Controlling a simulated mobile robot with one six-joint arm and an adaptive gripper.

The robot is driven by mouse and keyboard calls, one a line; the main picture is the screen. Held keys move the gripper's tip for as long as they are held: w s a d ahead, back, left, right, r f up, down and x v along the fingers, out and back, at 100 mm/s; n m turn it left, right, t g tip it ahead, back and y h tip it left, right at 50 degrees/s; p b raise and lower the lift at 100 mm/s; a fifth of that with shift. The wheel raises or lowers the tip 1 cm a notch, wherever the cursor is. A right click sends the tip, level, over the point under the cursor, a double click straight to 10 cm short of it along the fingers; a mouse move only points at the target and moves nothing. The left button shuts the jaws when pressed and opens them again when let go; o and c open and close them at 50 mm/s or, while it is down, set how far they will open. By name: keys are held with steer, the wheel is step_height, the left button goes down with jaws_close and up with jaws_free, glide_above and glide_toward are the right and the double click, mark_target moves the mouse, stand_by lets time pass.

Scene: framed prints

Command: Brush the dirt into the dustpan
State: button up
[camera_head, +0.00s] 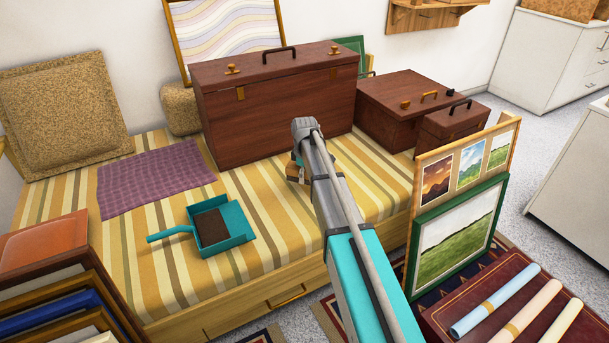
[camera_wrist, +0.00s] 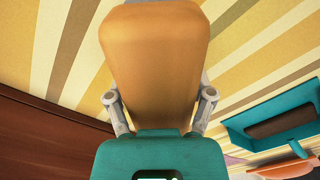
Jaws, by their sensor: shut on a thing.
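The teal dustpan (camera_head: 238,216) lies on the striped bed cover, its handle pointing left. A dark brown patch (camera_head: 210,226), which looks like dirt, covers part of its inside. I cannot tell if it is loose. My gripper (camera_wrist: 158,102) is shut on a tan wooden piece, seemingly the brush (camera_wrist: 158,45). In the head view my arm mostly hides the gripper and brush, which are right of the dustpan and apart from it. The bristles are hidden. The dustpan (camera_wrist: 240,124) also shows at the right of the wrist view. No dirt shows clearly on the cover.
A large brown case (camera_head: 270,115) stands behind the arm, with smaller cases (camera_head: 405,110) to its right. A purple cloth (camera_head: 150,178) lies behind the dustpan, and a cushion (camera_head: 65,115) stands beyond it. Framed prints (camera_head: 455,245) stand at the bed's right front.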

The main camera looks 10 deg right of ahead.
steer(key=shift+r+p, duration=0.65)
steer(key=shift+r, duration=0.3)
steer(key=shift+r, duration=0.1)
steer(key=shift+r+p, duration=1.4)
steer(key=shift+p, duration=0.1)
